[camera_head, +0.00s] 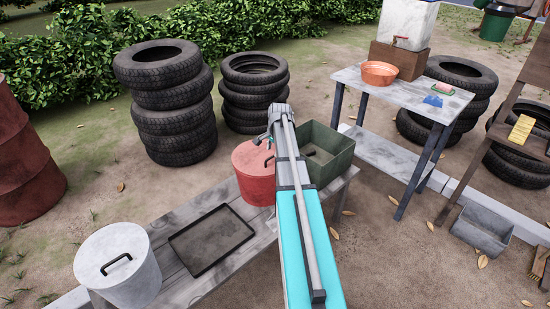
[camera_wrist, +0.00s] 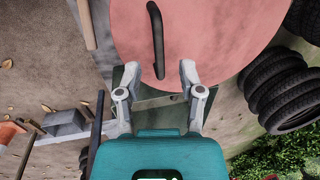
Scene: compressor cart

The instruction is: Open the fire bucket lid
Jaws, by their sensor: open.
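The red fire bucket (camera_head: 252,188) stands on the grey bench, its right part hidden behind my arm. Its lid (camera_head: 248,155) lies on top and looks closed. In the wrist view the lid (camera_wrist: 215,35) fills the upper middle, with a dark bar handle (camera_wrist: 156,35) on it. My gripper (camera_wrist: 159,74) is open and empty, its fingertips on either side of the handle's near end. I cannot tell how far above the lid the fingertips are. In the head view my gripper (camera_head: 266,138) is small and partly hidden at the lid's far right side.
On the bench (camera_head: 185,287) are a white lidded bucket (camera_head: 125,278), a dark shallow tray (camera_head: 212,240) and a green bin (camera_head: 325,150) close to the right of the red bucket. Tyre stacks (camera_head: 172,110) stand behind. A table (camera_head: 400,95) stands at the right.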

